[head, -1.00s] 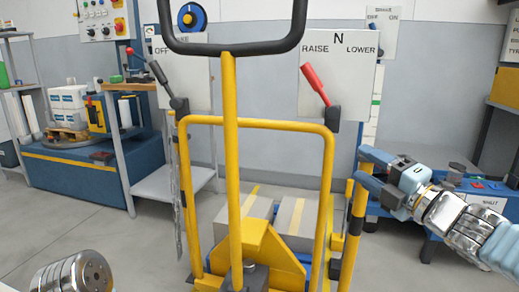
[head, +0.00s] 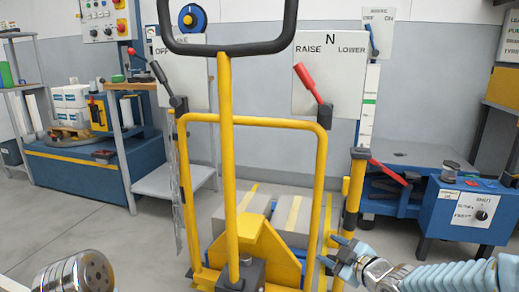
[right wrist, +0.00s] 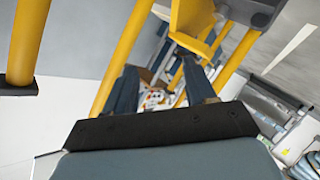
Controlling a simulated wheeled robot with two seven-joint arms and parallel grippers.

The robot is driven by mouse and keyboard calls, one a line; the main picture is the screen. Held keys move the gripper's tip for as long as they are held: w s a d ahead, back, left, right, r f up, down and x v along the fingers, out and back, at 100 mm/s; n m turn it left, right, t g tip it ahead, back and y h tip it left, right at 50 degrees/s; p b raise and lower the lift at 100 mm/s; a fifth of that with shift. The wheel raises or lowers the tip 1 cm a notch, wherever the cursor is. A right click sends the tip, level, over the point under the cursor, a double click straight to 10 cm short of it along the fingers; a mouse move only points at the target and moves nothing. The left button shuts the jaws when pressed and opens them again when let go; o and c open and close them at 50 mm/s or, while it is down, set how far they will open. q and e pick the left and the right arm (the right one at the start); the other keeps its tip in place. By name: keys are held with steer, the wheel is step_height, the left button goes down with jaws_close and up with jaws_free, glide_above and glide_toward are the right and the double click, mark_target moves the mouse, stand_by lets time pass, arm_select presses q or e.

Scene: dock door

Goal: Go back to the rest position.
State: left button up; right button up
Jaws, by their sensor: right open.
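My right gripper (head: 329,251) is low at the lower right of centre in the head view, beside the right leg of the yellow pallet-truck frame (head: 322,190). It is open, and nothing shows between its jaws. In the right wrist view its two dark blue fingers (right wrist: 160,80) stand apart, with yellow bars beyond them. I cannot tell whether it touches the yellow post. My left gripper is out of view; only a metal part of my left arm shows at the lower left.
The pallet truck's black handle (head: 230,48) and red RAISE/LOWER lever (head: 312,82) stand in front. Grey boxes (head: 255,205) lie behind the frame. A blue knob unit (head: 468,215) is at right, a blue turntable machine (head: 75,172) at left. Open floor lies front left.

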steer(key=s+a+f+m+g+h, duration=0.1)
steer(key=s+f+m+g, duration=0.15)
steer(key=f, duration=0.55)
steer(key=s+a+f+m+g, duration=0.1)
steer(key=f+m, duration=0.2)
steer(key=f, duration=0.4)
steer(key=s+a+f+m+g, duration=0.2)
steer(key=s+f+m+g, duration=0.1)
steer(key=s+f, duration=0.45)
steer(key=s+a+f+m+g+h, duration=0.1)
steer(key=s+f+m+g, duration=0.25)
steer(key=s+f, duration=0.4)
steer(key=s+a+f+m+g, duration=0.2)
steer(key=s+f+m, duration=0.1)
steer(key=s+f, duration=0.45)
step_height(320, 180, up, 15)
steer(key=p, duration=1.4)
steer(key=shift+f, duration=0.15)
steer(key=shift+w, duration=0.1)
